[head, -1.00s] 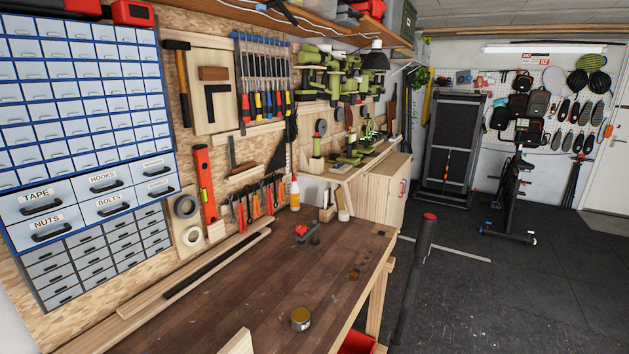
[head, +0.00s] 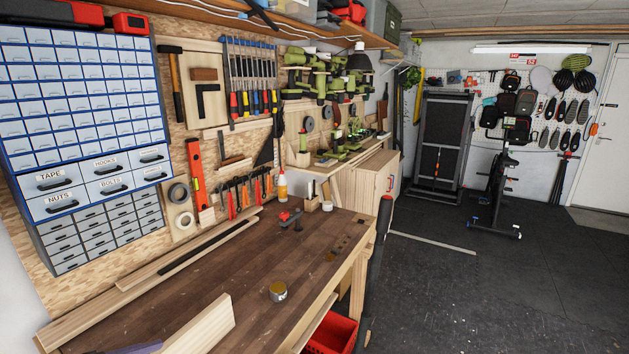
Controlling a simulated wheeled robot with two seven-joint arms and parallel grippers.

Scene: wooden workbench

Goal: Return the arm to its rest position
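Neither of my grippers and neither of my arms shows in the head view. The wooden workbench (head: 235,308) runs from the lower left toward the middle. On its top stands a small open tin (head: 278,291) with a yellowish-brown top. A red-and-dark clamp-like tool (head: 290,218) sits at the far end. Whether either gripper holds anything is hidden.
A red bin (head: 332,336) is below the bench's right side. A dark post with a red top (head: 380,240) stands by the bench's far right corner. Tools and drawers (head: 85,110) cover the left wall.

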